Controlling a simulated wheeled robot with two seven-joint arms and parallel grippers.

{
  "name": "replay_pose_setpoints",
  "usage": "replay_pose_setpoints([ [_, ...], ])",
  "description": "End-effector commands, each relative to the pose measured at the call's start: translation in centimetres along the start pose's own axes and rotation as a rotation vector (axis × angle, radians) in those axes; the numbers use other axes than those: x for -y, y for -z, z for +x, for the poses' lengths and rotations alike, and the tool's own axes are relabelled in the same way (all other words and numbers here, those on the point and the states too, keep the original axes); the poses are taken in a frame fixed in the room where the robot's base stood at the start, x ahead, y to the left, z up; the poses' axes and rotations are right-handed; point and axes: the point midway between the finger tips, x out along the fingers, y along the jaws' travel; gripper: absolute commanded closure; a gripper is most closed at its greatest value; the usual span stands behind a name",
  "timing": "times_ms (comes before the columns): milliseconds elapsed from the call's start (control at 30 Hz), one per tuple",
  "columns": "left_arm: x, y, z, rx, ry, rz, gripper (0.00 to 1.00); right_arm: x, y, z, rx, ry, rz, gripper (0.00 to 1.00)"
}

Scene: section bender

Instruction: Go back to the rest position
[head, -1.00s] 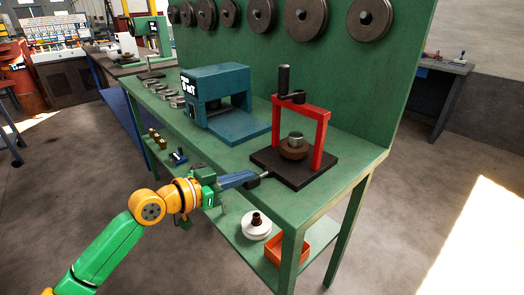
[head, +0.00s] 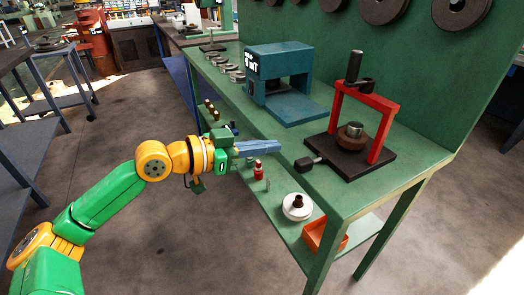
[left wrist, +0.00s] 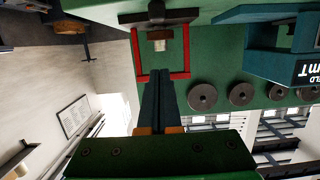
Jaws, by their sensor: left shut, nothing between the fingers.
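My left gripper (head: 278,147) reaches in from the left in the head view, with its blue fingers closed together and nothing between them. It is in front of the green bench (head: 410,165), close to the black handle of the section bender. The section bender has a red frame (head: 379,130) on a dark base (head: 350,157), with a brown roller (head: 348,142) inside. In the left wrist view the shut fingers (left wrist: 158,75) point toward the red frame (left wrist: 187,45). My right gripper is not in view.
A blue machine (head: 285,85) stands on the bench left of the bender. The lower shelf holds a white round part (head: 297,208), an orange bin (head: 322,236) and a small red bottle (head: 258,170). Round discs (head: 385,8) hang on the green back panel.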

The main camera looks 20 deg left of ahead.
Motion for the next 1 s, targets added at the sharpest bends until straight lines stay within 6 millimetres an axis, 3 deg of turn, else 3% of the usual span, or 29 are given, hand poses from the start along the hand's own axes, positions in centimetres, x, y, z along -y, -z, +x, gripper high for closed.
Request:
replay_pose_setpoints([
  [200, -0.2, 0.1, -1.3, 0.002, -0.003, 0.003, 1.00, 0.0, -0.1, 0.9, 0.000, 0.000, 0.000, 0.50],
  [600, -0.1, 0.2, -1.3, 0.000, -0.001, 0.001, 1.00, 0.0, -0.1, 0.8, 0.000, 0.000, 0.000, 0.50],
  [667, 0.9, -0.2, -1.1, 0.000, 0.022, -0.019, 1.00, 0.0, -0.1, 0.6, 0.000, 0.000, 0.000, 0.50],
  [700, 2.4, -1.0, -0.9, 0.000, 0.061, -0.048, 1.00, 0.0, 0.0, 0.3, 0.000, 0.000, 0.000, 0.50],
  [767, 5.7, -3.6, -0.4, 0.013, 0.155, -0.114, 1.00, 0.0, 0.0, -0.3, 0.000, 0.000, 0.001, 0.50],
  [833, 9.9, -9.2, -0.2, 0.068, 0.298, -0.201, 1.00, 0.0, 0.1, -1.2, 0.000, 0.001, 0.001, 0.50],
  [900, 12.2, -16.5, -0.6, 0.162, 0.424, -0.274, 1.00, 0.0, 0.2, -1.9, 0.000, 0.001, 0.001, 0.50],
  [967, 12.7, -22.9, -1.5, 0.263, 0.508, -0.316, 1.00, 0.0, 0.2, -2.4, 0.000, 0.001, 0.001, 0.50],
  [1000, 12.2, -27.2, -2.3, 0.338, 0.551, -0.338, 1.00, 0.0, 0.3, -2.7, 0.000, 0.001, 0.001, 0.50],
])
